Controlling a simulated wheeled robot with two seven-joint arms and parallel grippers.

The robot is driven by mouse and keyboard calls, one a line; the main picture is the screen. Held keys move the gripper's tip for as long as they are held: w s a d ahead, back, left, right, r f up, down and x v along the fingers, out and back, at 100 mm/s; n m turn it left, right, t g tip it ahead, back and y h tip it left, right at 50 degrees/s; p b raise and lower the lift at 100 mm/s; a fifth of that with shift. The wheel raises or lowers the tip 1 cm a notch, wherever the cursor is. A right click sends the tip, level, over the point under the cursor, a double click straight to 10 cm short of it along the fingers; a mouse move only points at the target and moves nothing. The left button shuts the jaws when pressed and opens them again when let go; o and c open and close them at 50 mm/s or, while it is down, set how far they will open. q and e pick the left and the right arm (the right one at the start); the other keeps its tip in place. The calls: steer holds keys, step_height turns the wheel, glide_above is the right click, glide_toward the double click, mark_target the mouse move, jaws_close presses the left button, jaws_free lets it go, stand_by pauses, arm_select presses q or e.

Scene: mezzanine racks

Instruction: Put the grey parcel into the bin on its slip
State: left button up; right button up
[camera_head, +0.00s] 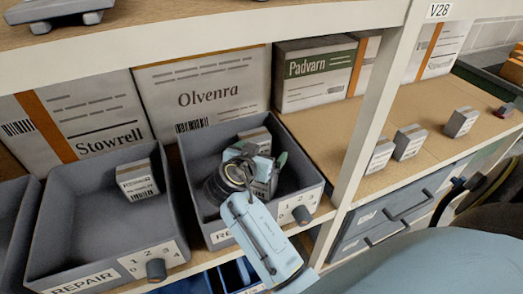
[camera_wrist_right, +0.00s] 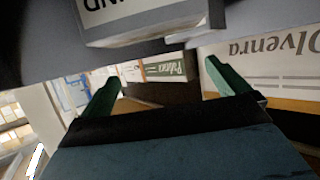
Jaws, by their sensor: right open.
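My right gripper (camera_head: 252,168) reaches into the right grey bin (camera_head: 211,219), open, its dark green fingers apart. The left grey bin (camera_head: 40,240), labelled REPAIR, holds one small grey parcel (camera_head: 138,181). The right bin's label is mostly covered by my arm. My left gripper is out of view.
Large boxes marked Stowrell (camera_head: 95,125), Olvenra (camera_head: 205,90) and Padvarn (camera_head: 312,72) stand behind the bins. A white rack post (camera_head: 368,120) rises right of the right bin. Several small grey parcels (camera_head: 409,142) stand on the shelf beyond it.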

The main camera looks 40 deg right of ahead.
steer(key=p+v, duration=0.2)
steer(key=v, duration=0.9)
